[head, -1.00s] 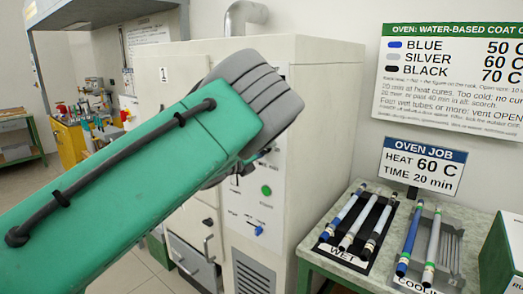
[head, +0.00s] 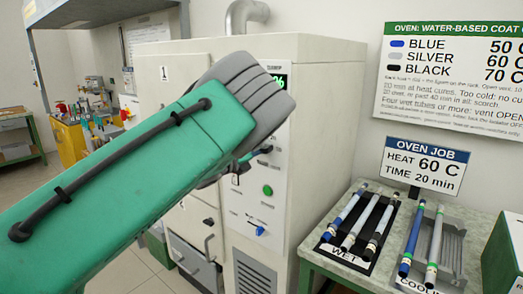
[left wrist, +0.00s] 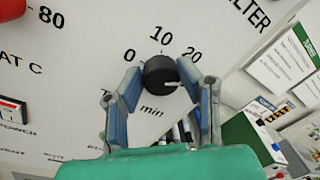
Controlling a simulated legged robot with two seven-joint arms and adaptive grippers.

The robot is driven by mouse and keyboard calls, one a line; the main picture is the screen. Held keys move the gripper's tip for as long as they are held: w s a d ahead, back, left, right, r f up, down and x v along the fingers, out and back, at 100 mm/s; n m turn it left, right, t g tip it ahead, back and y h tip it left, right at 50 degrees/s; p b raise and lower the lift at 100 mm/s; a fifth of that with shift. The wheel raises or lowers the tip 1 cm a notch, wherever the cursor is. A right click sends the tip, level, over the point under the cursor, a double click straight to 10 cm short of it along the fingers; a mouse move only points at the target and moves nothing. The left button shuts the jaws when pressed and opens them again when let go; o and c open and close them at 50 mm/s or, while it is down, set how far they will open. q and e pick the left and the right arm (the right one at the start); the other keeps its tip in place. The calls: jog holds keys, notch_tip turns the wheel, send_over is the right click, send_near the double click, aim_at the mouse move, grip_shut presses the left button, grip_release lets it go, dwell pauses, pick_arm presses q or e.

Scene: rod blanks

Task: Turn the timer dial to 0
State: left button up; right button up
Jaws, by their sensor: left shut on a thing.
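The black timer dial (left wrist: 158,76) is on the white oven panel (left wrist: 85,90) in the left wrist view, below the marks 0, 10 and 20, with "min" under it. Its white pointer line points right, a little below the 20 mark. My left gripper (left wrist: 159,69) is shut on the dial, with its blue-padded fingers on either side. In the head view my green left arm hides the dial and fingertips. The right gripper is not in view.
The oven (head: 325,120) has a partly hidden green display (head: 279,80), a green button (head: 268,190) and a blue switch (head: 260,230). The "Oven job" sign (head: 426,163) reads 60 C, 20 min. A side table (head: 340,257) holds rods in wet and cooling trays.

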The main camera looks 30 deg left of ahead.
pick_arm(q)
jog(key=shift+s+a+f, duration=0.1)
jog(key=shift+f, duration=0.3)
